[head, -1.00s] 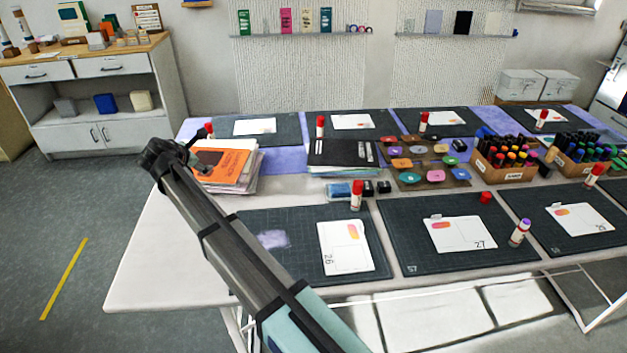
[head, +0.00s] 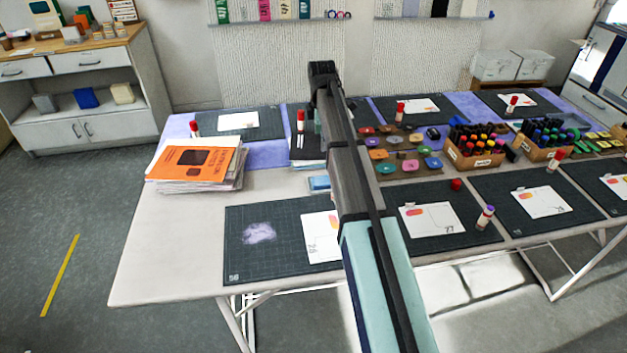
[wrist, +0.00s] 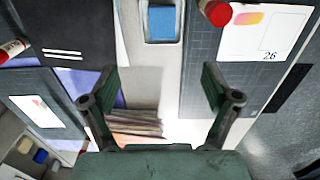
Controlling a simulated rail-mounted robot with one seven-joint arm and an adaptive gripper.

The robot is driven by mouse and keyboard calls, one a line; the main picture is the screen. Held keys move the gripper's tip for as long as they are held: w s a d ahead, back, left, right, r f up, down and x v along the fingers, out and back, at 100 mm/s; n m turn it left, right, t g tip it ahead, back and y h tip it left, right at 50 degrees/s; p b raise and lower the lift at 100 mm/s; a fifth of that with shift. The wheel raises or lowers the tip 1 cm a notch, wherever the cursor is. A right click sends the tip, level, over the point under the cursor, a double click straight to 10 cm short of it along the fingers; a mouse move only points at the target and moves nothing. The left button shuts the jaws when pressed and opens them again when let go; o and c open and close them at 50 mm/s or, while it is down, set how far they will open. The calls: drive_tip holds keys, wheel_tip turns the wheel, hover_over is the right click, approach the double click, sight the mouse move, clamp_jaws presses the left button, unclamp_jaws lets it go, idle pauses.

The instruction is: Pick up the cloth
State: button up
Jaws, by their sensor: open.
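A small blue folded piece, which looks like the cloth (wrist: 163,24), lies in a grey shallow holder at the top of the wrist view. In the head view the blue cloth (head: 319,183) shows left of my arm, between the black folders and the front mat. My gripper (wrist: 161,82) is open with nothing between its fingers. The cloth lies beyond the fingertips, apart from them. In the head view my arm hides the gripper and the table behind it.
A red-capped glue stick (wrist: 214,12) stands close to the cloth, beside card 26 (wrist: 262,32). A paper stack with an orange cover (head: 193,163) lies at the left. Marker boxes (head: 475,150) stand right. The table's front left (head: 165,255) is clear.

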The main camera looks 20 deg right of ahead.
drive_tip(key=p, duration=0.3)
hover_over(323, 180)
wheel_tip(323, 180, down, 12)
drive_tip(key=shift+r, duration=0.1)
drive_tip(key=shift+f+p, duration=0.95)
drive_tip(key=shift+f, duration=1.75)
drive_tip(key=c, duration=1.2)
